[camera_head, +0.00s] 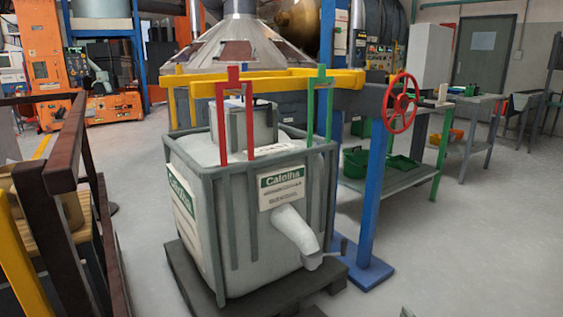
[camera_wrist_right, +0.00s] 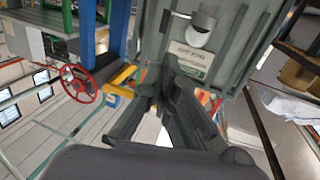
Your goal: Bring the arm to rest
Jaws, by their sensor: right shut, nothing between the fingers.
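My right gripper (camera_wrist_right: 167,76) shows in the right wrist view. Its two dark grey fingers come together at the tips, with nothing between them. In the head view, only a small grey piece at the bottom edge may belong to it; it is too small to tell. My left gripper is in neither view.
A grey caged container (camera_head: 232,240) with a white spout (camera_head: 296,231) stands on a dark pallet (camera_head: 333,282); in the wrist view the container (camera_wrist_right: 250,25) appears turned. A red handwheel (camera_head: 399,103) is right of it. Brown railing (camera_head: 62,220) is at left.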

